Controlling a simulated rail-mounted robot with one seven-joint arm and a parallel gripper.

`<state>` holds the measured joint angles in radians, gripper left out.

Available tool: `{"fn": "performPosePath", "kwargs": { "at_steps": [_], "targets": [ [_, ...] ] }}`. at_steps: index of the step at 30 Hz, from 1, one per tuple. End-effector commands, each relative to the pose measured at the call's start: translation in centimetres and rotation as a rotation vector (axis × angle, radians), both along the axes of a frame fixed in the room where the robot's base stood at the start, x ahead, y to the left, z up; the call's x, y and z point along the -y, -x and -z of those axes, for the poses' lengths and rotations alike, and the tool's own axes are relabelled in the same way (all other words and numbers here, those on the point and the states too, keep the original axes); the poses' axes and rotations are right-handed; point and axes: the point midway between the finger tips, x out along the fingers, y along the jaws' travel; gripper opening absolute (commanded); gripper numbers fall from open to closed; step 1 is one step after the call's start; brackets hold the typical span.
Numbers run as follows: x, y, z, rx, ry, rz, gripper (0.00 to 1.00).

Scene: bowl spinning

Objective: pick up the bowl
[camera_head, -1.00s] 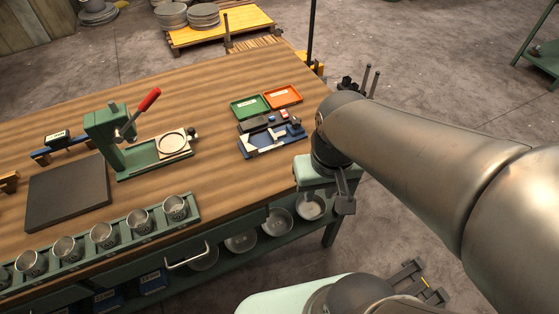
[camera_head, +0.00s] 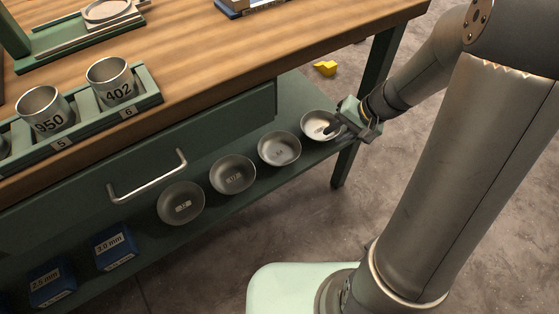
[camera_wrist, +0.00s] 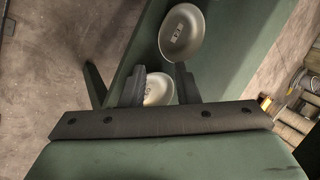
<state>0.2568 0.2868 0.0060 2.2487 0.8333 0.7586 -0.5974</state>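Several grey metal bowls with white labels stand in a row on the green lower shelf (camera_head: 217,214) under the workbench. The rightmost bowl (camera_head: 313,119) is at the shelf's right end. My gripper (camera_head: 334,127) is at this bowl's right side, with a finger over its rim. In the wrist view my gripper (camera_wrist: 161,83) has its two fingers apart, and the rightmost bowl (camera_wrist: 158,92) shows between them, partly hidden by the gripper body. I cannot tell whether a finger touches it. The neighbouring bowl (camera_head: 279,149) also shows in the wrist view (camera_wrist: 181,33), beyond the fingers.
The wooden tabletop (camera_head: 230,60) and a closed drawer with a handle (camera_head: 148,178) overhang the shelf. A table leg (camera_head: 345,165) stands close by my gripper. Blue boxes (camera_head: 115,248) sit at the shelf's left. Numbered cups (camera_head: 110,82) stand on top.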

Motion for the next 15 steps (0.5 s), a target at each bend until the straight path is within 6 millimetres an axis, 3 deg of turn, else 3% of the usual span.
{"fn": "performPosePath", "kwargs": {
  "at_steps": [1, 8, 15],
  "targets": [
    [0.2, -0.4, 1.8, 0.002, -0.007, 0.009, 0.28],
    [-0.6, -1.2, 4.5, 0.005, -0.017, 0.021, 0.28],
    [-3.3, -2.1, 9.0, 0.003, -0.016, 0.02, 0.28]
  ]
}}
